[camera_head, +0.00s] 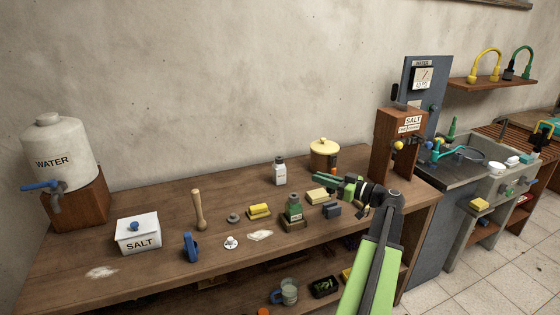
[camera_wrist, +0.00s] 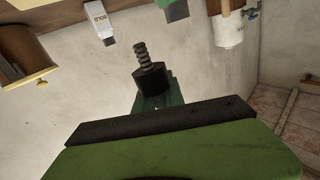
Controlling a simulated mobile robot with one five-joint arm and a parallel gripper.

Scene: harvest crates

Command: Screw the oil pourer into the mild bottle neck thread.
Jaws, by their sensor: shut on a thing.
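My gripper (camera_head: 325,181) reaches left over the table, to the right of and above the green bottle, apart from it. It is shut on a dark piece with a ribbed, thread-like stem, which I take for the oil pourer (camera_wrist: 150,72). In the wrist view it sticks out beyond the green finger. In the head view I cannot make it out clearly from the fingers. The green bottle (camera_head: 294,208), with a pale label too small to read, stands upright in a wooden holder (camera_head: 293,225). I take it for the mild bottle.
A white bottle (camera_head: 279,173), labelled BOLD in the wrist view (camera_wrist: 98,17), stands behind. A lidded pot (camera_head: 324,154), yellow sponge (camera_head: 259,211), pale block (camera_head: 317,196) and dark block (camera_head: 331,210) are close by. A wooden SALT dispenser (camera_head: 394,150) stands at right.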

